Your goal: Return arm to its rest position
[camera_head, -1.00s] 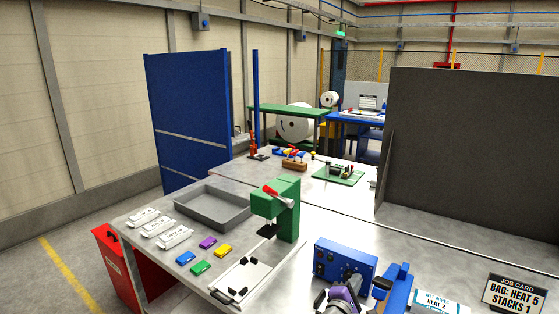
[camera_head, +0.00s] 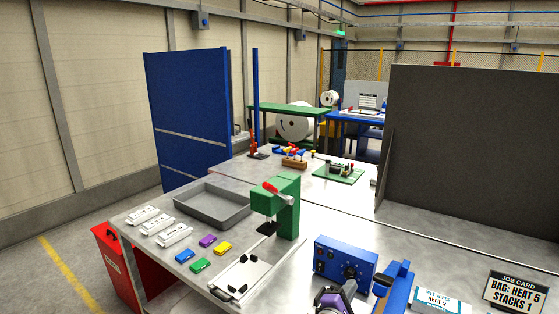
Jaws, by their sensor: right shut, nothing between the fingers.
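My right gripper (camera_head: 335,298) shows at the bottom edge of the head view, just below and in front of the blue control box (camera_head: 341,257). It is shut with nothing held, and a gap shows between it and the box's dials. Most of the right arm is cut off by the bottom edge. My left gripper is not in view.
A blue upright block (camera_head: 396,284) stands close to the right of my right gripper. A green press (camera_head: 288,212), a white fixture plate (camera_head: 262,268) and a grey tray (camera_head: 222,219) are to the left. A job card (camera_head: 514,292) stands at right. A dark panel (camera_head: 470,150) rises behind.

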